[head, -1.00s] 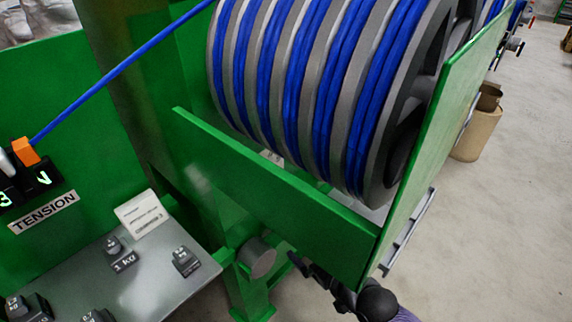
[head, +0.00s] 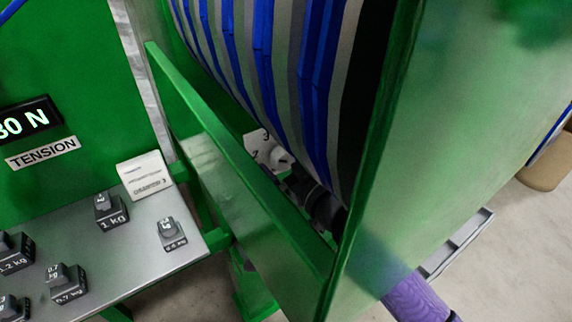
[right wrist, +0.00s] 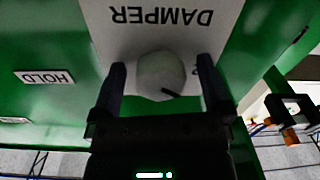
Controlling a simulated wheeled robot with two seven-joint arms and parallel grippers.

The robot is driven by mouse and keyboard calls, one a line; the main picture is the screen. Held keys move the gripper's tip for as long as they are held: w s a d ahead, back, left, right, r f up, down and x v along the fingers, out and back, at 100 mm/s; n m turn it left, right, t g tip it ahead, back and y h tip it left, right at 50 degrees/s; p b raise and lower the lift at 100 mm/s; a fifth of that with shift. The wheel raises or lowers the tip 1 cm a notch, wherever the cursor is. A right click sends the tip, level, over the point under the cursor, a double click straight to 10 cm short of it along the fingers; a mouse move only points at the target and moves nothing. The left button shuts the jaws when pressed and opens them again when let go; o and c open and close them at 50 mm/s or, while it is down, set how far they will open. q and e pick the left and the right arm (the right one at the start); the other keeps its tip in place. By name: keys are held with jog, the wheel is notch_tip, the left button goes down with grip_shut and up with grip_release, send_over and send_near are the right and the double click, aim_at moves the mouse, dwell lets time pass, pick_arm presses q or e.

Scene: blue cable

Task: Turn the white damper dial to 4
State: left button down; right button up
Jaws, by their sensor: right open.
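The white damper dial (head: 281,159) shows in the head view between the green beam and the cable drum, in front of a white plate (head: 257,143) with digits. In the right wrist view the round dial (right wrist: 160,74) sits below the upside-down word DAMPER. A dark pointer mark shows on its lower right. My right gripper (right wrist: 161,66) is open, with one finger on each side of the dial. Small gaps seem to show, and contact cannot be told. In the head view this gripper (head: 290,180) is partly hidden by the beam. My left gripper is not in view.
A green beam (head: 235,180) and a tall green panel (head: 400,150) close in the right arm. The drum (head: 270,70) with blue cable hangs just above. Several weights stand on a grey shelf (head: 140,245) at left, below a lit tension display (head: 22,120).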

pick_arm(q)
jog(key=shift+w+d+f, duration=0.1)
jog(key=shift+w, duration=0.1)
pick_arm(e)
jog(key=shift+c, duration=1.1)
jog(key=c, duration=1.1)
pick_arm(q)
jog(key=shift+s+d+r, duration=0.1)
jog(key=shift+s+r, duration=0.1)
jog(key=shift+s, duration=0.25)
pick_arm(e)
jog(key=shift+o, duration=0.2)
jog(key=shift+r, duration=0.1)
